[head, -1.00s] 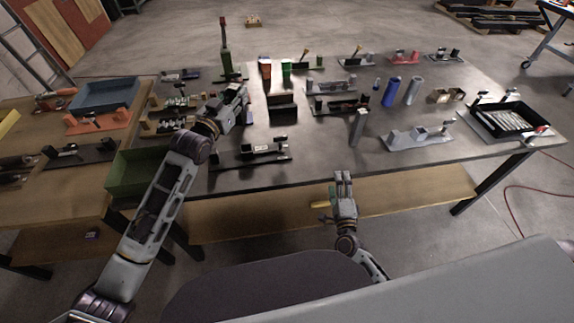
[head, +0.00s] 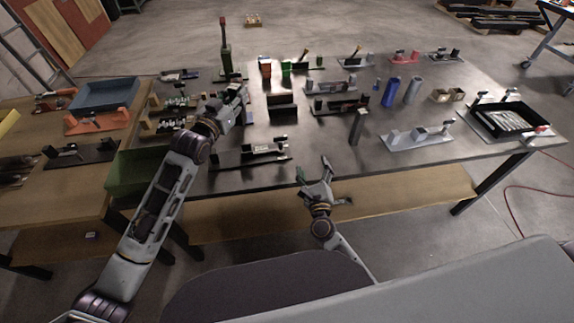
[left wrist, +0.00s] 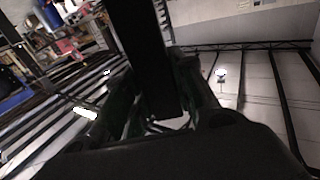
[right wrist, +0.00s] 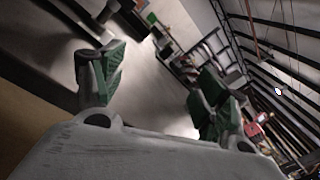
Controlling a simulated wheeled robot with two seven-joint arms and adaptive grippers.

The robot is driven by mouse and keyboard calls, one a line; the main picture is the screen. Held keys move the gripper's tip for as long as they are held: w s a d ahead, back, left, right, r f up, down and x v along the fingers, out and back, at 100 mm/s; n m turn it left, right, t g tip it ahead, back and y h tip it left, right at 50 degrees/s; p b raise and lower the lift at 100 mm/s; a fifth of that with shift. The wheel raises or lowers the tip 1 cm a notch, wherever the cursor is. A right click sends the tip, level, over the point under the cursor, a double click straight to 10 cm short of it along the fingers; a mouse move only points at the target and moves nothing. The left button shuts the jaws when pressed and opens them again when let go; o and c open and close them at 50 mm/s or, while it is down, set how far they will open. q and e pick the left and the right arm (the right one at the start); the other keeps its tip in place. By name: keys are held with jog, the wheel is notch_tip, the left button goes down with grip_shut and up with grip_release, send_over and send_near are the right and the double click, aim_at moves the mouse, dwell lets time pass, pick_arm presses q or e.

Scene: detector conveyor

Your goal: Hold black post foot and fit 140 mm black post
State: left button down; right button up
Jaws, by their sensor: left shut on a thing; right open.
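My left gripper (head: 243,95) is over the dark table, left of its middle. In the left wrist view it is shut on a long black piece (left wrist: 150,60) that stands out between its fingers. I cannot tell whether this piece is the post foot or the post. My right gripper (head: 318,175) is open and empty at the table's front edge. The right wrist view shows its green-padded fingers (right wrist: 158,90) spread apart. A dark upright post (head: 357,127) stands on the table, farther back and to the right of the right gripper. I cannot tell its length.
A dark block (head: 283,105) stands right of the left gripper. A fixture (head: 250,153) lies near the front edge, a grey fixture (head: 418,136) and a black tray (head: 483,132) to the right. A green bin (head: 140,172) is at the left. The front centre of the table is fairly clear.

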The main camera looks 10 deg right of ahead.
aim_at(281, 143)
jog(key=w+a+m+y, duration=0.1)
jog(key=a, duration=0.1)
jog(key=w+a+m, duration=0.1)
jog(key=a+m, duration=0.1)
jog(key=a, duration=0.1)
jog(key=w+a+m+y, duration=0.1)
jog(key=a, duration=0.2)
jog(key=shift+w+a+r+m+y, duration=0.1)
jog(key=shift+w+a+m+y, duration=0.05)
jog(key=shift+a+m+y, duration=0.15)
jog(key=shift+w, duration=0.1)
jog(key=shift+w, duration=5.9)
grip_shut()
